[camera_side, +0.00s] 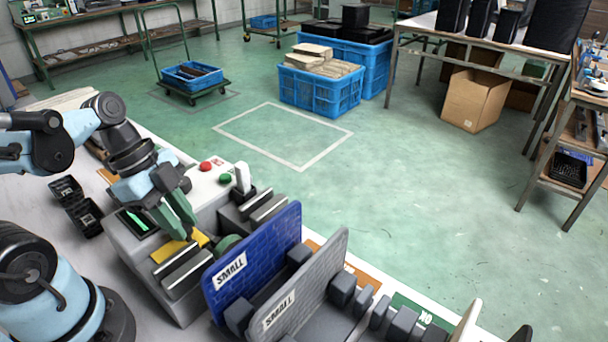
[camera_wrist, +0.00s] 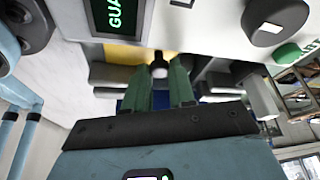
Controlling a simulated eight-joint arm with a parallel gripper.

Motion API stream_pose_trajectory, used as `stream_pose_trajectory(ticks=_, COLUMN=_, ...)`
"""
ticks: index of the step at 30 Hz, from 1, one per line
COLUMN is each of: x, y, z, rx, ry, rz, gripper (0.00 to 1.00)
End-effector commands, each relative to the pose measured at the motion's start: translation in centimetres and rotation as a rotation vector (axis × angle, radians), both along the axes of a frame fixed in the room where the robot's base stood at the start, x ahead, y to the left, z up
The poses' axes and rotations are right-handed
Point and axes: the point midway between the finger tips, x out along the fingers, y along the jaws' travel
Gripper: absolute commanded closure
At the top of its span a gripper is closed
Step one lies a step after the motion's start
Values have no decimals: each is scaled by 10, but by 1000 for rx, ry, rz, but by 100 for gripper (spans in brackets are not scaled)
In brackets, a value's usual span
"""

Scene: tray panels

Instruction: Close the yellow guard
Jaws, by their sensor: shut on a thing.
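The yellow guard (camera_side: 166,250) is a flat yellow piece on top of the grey machine, between dark and pale metal bars. Part of it is hidden behind my gripper's fingers. In the wrist view a yellow strip (camera_wrist: 128,54) shows beyond the fingers. My gripper (camera_side: 190,237) reaches down onto the guard with its green fingers. How far the guard stands open is hard to tell.
A blue panel (camera_side: 255,262) and a grey panel (camera_side: 312,285), both marked SMALL, stand upright close to the right. A lit GUARD display (camera_wrist: 116,16) is beside the guard.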

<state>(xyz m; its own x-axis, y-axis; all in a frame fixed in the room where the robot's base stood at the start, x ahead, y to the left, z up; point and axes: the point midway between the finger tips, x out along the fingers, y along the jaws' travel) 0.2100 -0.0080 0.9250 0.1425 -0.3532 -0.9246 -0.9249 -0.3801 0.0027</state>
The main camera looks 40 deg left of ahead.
Motion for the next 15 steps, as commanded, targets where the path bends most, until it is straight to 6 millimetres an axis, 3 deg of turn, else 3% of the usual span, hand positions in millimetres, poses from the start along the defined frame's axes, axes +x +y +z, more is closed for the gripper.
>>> stream_pose_trajectory(ticks=15, x=58, y=1, z=2, rx=-2, ry=-6, rz=4, gripper=100)
